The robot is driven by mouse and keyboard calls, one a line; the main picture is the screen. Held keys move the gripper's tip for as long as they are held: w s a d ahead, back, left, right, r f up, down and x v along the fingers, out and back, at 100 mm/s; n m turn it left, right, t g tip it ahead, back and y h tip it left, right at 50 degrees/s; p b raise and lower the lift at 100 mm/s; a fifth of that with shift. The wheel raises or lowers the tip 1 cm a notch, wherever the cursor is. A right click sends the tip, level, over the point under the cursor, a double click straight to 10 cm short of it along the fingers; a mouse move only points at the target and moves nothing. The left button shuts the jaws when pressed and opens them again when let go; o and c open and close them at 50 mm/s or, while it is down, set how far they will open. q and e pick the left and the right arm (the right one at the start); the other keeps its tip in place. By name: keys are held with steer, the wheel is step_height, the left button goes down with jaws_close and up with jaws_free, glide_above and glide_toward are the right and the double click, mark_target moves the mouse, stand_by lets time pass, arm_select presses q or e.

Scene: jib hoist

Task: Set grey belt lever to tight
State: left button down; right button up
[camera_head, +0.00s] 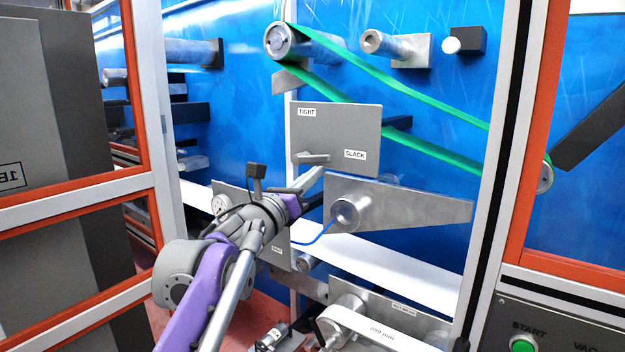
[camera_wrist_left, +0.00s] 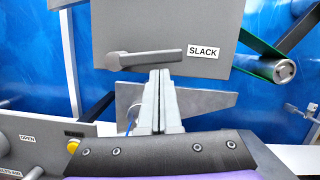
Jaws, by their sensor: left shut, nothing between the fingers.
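The grey belt lever (camera_head: 313,157) is on a grey plate (camera_head: 345,125) with a TIGHT label (camera_head: 307,112) at its upper left and a SLACK label (camera_head: 355,155) at its lower right. The lever lies nearly level, its free end pointing right toward SLACK. It also shows in the left wrist view (camera_wrist_left: 150,57), with its round hub at the left. My left gripper (camera_head: 316,174) is shut and empty. In the left wrist view its fingertips (camera_wrist_left: 160,73) are just below the lever's handle; I cannot tell whether they touch it. My right gripper is not in view.
A green belt (camera_head: 400,82) runs over rollers behind and above the plate. A grey tapered bracket (camera_head: 420,205) is to the right of my gripper. White and orange frame posts (camera_head: 497,150) stand at the right. A panel with a green START button (camera_head: 522,344) is at the lower right.

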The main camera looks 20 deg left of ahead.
arm_select(q)
steer(key=shift+r+n+p, duration=0.2)
steer(key=shift+n+p, duration=0.15)
steer(key=shift+n, duration=0.15)
